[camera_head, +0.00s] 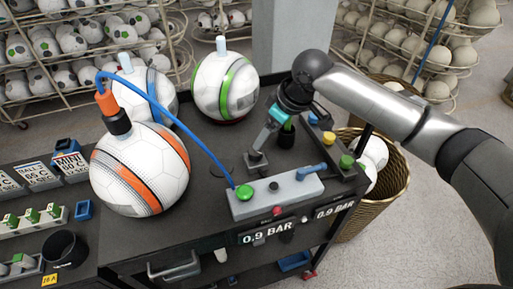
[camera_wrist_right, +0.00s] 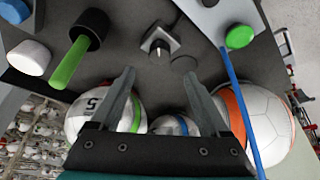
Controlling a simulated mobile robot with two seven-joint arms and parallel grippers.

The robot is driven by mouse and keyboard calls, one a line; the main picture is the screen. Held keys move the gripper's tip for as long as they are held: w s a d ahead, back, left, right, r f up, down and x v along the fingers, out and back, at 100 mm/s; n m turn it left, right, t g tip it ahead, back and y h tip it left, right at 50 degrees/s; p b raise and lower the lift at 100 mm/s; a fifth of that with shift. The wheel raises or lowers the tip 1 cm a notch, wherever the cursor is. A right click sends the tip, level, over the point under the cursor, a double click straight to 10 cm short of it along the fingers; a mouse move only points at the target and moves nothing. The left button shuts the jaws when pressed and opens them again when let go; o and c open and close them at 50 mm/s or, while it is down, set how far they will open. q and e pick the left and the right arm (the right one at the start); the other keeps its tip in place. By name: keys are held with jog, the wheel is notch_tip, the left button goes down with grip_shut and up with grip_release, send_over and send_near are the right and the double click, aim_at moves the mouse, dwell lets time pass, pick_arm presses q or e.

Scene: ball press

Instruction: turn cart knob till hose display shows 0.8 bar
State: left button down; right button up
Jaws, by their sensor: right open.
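My right gripper (camera_head: 262,138) reaches down over the black cart top (camera_head: 215,165) from the right. In the wrist view its two fingers (camera_wrist_right: 160,76) are open and empty. A small metal knob (camera_wrist_right: 157,44) on a square grey plate lies ahead of the fingertips, apart from them; in the head view the plate (camera_head: 257,163) sits just below the gripper. On the cart's front, one display (camera_head: 266,233), labelled BALL, reads 0.9 BAR. A second display (camera_head: 335,209) to its right also reads 0.9 BAR; its label is too small to read. My left gripper is out of view.
A grey box (camera_head: 277,194) with a green button and blue lever stands at the cart's front edge. A blue hose (camera_head: 180,125) runs from it to the orange-striped ball (camera_head: 140,170). A green-and-black handle (camera_wrist_right: 80,50) stands beside the knob. Two more balls stand behind.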

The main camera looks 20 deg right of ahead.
aim_at(257, 152)
jog(key=x, duration=0.9)
jog(key=shift+r, duration=0.1)
grip_shut()
dwell(0.4)
